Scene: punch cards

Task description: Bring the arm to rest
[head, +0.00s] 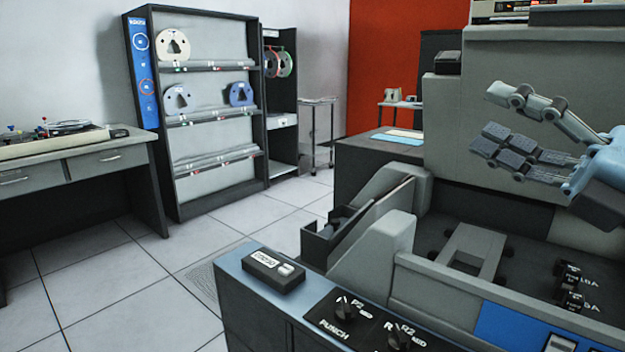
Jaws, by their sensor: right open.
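My right gripper (492,118) is at the right of the head view, its fingers pointing left. It is open, with a gap between the upper finger and the lower dark-padded fingers, and nothing is between them. It is in front of the machine's pale upright housing and above its dark bed. My left gripper is not in view.
The card punch machine (395,258) fills the lower right, with knobs and a small labelled box (274,271) on its front edge. A reel rack (215,105) and a desk (75,160) stand at the left. The tiled floor (110,270) between is clear.

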